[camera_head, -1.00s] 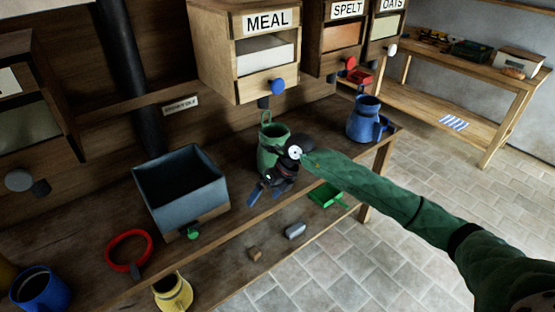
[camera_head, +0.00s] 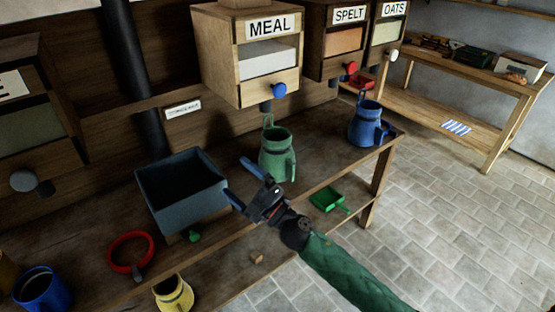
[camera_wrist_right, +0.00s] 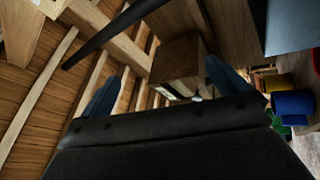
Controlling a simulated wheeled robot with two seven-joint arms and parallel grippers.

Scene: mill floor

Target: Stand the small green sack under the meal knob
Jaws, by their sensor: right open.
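The small green sack (camera_head: 277,155) looks like a green jug with a handle on its right and a loop at its back. It stands upright on the bench below the MEAL bin (camera_head: 245,60), beneath the blue meal knob (camera_head: 279,91) and the dark spout (camera_head: 265,106). I cannot tell if it is exactly under the knob. My right gripper (camera_head: 243,182) is open and empty, in front of and left of the sack, apart from it. In the right wrist view, its spread fingers (camera_wrist_right: 163,88) have nothing between them. My left gripper is not in view.
A grey box (camera_head: 182,190) stands left of the sack, close to my right gripper. A blue jug (camera_head: 367,123) stands at the bench's right end.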

